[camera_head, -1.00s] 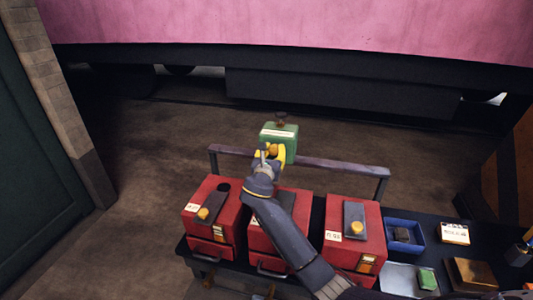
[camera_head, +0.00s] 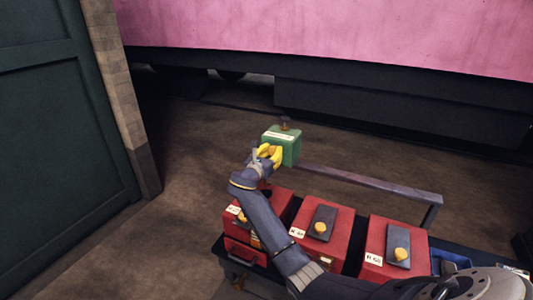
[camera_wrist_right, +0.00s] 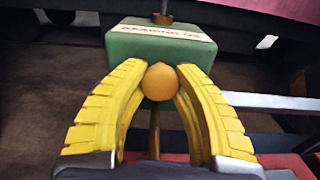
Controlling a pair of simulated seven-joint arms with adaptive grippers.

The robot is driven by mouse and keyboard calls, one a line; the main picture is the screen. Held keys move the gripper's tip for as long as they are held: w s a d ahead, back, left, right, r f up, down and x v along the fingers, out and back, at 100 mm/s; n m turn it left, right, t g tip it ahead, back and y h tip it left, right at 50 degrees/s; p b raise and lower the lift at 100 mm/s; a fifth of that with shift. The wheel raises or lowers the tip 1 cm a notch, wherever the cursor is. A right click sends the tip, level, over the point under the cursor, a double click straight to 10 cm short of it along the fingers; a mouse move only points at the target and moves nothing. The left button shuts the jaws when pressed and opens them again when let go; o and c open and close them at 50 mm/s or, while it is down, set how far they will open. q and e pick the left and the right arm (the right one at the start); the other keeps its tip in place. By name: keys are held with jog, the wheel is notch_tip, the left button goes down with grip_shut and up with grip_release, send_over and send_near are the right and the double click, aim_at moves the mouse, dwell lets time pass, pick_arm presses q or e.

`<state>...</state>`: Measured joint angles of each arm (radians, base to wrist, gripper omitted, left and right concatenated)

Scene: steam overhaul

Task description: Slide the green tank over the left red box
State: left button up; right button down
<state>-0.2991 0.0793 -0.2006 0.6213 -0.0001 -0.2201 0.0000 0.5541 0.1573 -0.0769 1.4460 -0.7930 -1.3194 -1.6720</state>
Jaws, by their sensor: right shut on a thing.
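The green tank (camera_head: 283,148), with a pale label and a dark cap, is held in the air beyond the left red box (camera_head: 245,255). My right gripper (camera_head: 268,154) has its yellow fingers around the tank's orange knob. In the wrist view the knob (camera_wrist_right: 161,82) sits between the fingers, with the tank (camera_wrist_right: 190,50) upright behind it. My right forearm hides part of the left red box's top. The middle red box (camera_head: 337,242) and right red box (camera_head: 377,235) stand to the right. My left gripper is not in view.
The boxes stand on a dark cart with a rail (camera_head: 375,183) along its far side, close to the tank. A dark green door (camera_head: 60,120) is at left. A blue tray (camera_head: 450,258) is partly hidden at right. Open floor (camera_head: 200,150) lies beyond the cart.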

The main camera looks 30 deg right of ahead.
jog(key=shift+w+a, duration=0.15)
jog(key=c, duration=1.1)
grip_release()
jog(key=shift+w+a, duration=0.1)
jog(key=shift+w, duration=0.05)
jog(key=shift+c, duration=0.2)
jog(key=shift+o, duration=1.2)
jog(key=v, duration=1.2)
